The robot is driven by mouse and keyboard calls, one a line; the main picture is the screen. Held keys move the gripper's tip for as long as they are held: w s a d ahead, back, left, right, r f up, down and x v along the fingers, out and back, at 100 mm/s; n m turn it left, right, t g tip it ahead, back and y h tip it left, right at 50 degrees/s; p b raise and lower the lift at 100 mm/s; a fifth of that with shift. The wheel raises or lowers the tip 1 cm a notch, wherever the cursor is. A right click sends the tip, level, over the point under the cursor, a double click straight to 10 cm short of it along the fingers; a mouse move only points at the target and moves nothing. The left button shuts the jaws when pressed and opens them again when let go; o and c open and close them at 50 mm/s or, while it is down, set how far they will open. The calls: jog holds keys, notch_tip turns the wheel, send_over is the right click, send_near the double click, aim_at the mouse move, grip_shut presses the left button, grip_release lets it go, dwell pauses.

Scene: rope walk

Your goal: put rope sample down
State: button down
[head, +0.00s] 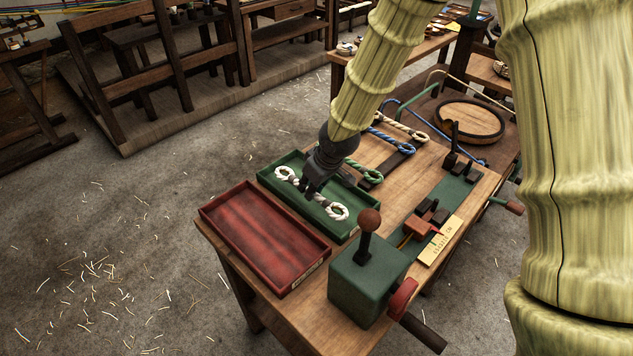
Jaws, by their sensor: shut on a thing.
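My gripper (308,186) is shut on a white rope sample (338,212) with a looped eye at each end. It points down over the green tray (352,231) on the workbench. One rope eye shows left of the gripper and the other to its lower right; the middle is hidden by the fingers. I cannot tell whether the rope touches the tray floor. A red tray (258,238), empty, stands beside the green tray at the left. A green rope sample (368,173), a blue one (385,137) and a cream one (402,127) lie behind my gripper.
A green machine block (368,278) with a ball-topped lever stands at the bench's near end. A green clamp plate (447,205) and a yellow label (440,241) lie to the right. A round wooden lid (469,119) is behind. The floor at left holds straw scraps.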

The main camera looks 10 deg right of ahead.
jog(key=shift+w+d+f+p, duration=0.15)
jog(key=shift+w+d, duration=0.25)
jog(key=shift+w, duration=0.3)
jog(key=shift+w+d+r+p, duration=0.1)
jog(key=shift+w+d+p, duration=0.1)
jog(key=shift+w+d, duration=0.35)
jog(key=shift+w+d+f+p, duration=0.15)
jog(key=shift+w+d, duration=0.1)
jog(key=shift+w, duration=0.55)
jog(key=shift+f+p, duration=0.35)
jog(key=shift+f, duration=1.45)
jog(key=shift+f, duration=0.15)
jog(key=c, duration=1.3)
grip_release()
jog(key=shift+c, duration=0.2)
jog(key=shift+r, duration=0.4)
jog(key=b+v, duration=0.1)
jog(key=v, duration=1)
jog(key=shift+s+r, duration=0.2)
jog(key=shift+r, duration=0.1)
